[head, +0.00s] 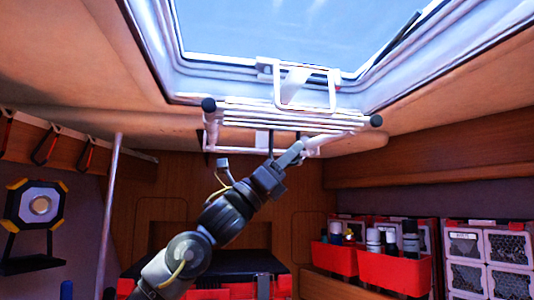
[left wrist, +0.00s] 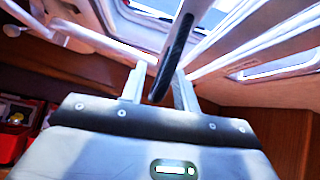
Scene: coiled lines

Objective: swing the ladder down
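The ladder (head: 290,119) is a folded stack of white bars with black end caps, lying near level under the open roof hatch in the head view. A white bracket with a loop (head: 305,90) stands above it at the hatch rim. My left gripper (head: 301,147) reaches up to the ladder's underside. In the left wrist view its two fingers (left wrist: 160,88) are apart, with a dark bar or strap (left wrist: 175,50) running between them. Small gaps show on both sides of it, and contact cannot be told. My right gripper is in neither view.
The hatch frame (head: 230,82) surrounds the ladder's upper side. A pale pole (head: 109,215) stands at left. The space below the ladder, right of my arm, looks clear.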

